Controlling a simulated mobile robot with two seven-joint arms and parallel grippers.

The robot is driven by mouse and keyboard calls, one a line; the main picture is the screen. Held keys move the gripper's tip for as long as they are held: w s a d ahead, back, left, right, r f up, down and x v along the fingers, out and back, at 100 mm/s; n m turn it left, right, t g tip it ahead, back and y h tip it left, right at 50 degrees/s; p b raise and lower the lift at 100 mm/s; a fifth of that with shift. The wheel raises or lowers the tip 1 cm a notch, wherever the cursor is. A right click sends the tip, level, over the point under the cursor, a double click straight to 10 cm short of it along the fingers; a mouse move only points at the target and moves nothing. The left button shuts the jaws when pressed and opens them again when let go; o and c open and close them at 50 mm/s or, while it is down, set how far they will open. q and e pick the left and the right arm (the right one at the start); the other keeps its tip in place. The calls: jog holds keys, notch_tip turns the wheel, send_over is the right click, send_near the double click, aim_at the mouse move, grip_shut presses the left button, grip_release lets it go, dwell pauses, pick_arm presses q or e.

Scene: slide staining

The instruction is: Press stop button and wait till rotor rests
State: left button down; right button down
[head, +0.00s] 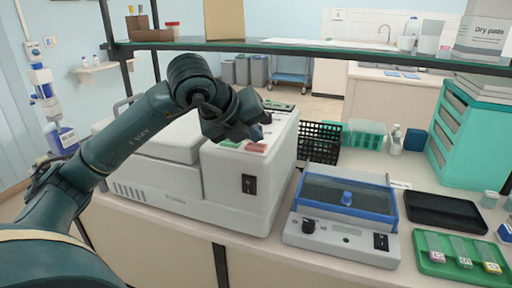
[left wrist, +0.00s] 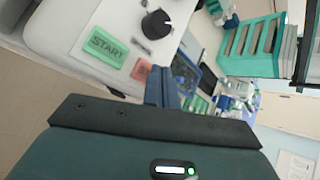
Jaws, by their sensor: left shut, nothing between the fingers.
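A white benchtop machine (head: 225,180) stands on the bench with its lid closed; no rotor can be seen. Its sloped panel carries a green START button (left wrist: 103,46) and a red button (left wrist: 141,71), whose lettering I cannot read and which is partly covered by my fingers in the left wrist view. In the head view the green button (head: 229,144) and red button (head: 256,148) lie just below my left gripper (head: 258,131). The gripper is shut and empty, with its fingertips close to the red button; I cannot tell whether they touch. My right gripper is not in view.
A black knob (left wrist: 157,23) sits on the panel. A blue-framed device with a clear lid (head: 345,195), a black tray (head: 445,213) and a green slide tray (head: 430,262) stand to the right. A shelf (head: 300,47) crosses above the bench behind the arm.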

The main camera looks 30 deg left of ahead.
aim_at(253, 148)
pick_arm(q)
jog(key=shift+f+b, duration=0.35)
jog(key=shift+b, duration=0.1)
dwell(0.5)
jog(key=shift+r, duration=0.15)
jog(key=shift+r+p, duration=0.5)
jog(key=shift+r, duration=0.1)
jog(key=shift+r+p, duration=1.95)
jog(key=shift+r, duration=0.65)
jog(key=shift+f, duration=0.1)
